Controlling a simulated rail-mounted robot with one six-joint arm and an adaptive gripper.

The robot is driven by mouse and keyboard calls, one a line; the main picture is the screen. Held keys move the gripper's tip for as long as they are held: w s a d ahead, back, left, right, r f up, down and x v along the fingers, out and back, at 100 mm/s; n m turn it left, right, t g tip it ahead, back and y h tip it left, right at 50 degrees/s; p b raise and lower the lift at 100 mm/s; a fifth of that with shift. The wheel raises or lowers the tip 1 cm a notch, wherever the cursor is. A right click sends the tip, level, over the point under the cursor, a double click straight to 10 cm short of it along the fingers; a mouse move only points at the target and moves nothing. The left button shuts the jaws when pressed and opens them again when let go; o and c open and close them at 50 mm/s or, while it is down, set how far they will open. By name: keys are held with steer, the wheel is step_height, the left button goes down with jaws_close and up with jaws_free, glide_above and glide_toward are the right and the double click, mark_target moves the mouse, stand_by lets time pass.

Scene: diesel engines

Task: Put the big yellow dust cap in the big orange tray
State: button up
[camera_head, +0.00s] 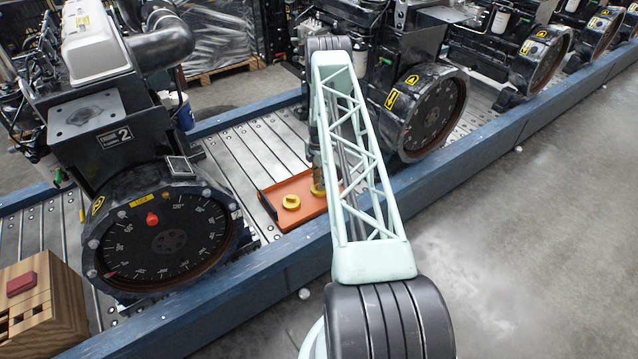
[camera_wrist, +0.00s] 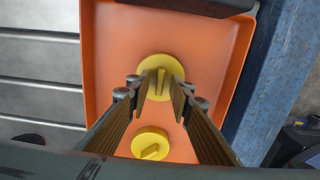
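The orange tray (camera_head: 297,217) lies on the slatted deck between two engines; it fills much of the wrist view (camera_wrist: 110,40). Two round yellow caps with raised ridges show within it. The larger, big yellow dust cap (camera_wrist: 160,62), is under my gripper (camera_wrist: 162,92); in the head view it is partly hidden by the gripper (camera_head: 317,178). The smaller yellow cap (camera_wrist: 150,143) sits beside it and is clear in the head view (camera_head: 290,202). My fingers are apart, one on each side of the big cap's ridge, with gaps showing. Whether the fingertips touch the cap is unclear.
The tray has a dark handle (camera_head: 267,206) on its left end. A blue beam (camera_head: 275,255) runs along the near side. Engines with black dial wheels stand left (camera_head: 165,240) and right (camera_head: 432,115). A wooden crate (camera_head: 45,300) with a red item is at lower left.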

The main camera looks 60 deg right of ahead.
steer(key=shift+r, duration=0.15)
step_height(320, 180, up, 12)
steer(key=p, duration=0.2)
stand_by(0.9)
stand_by(1.1)
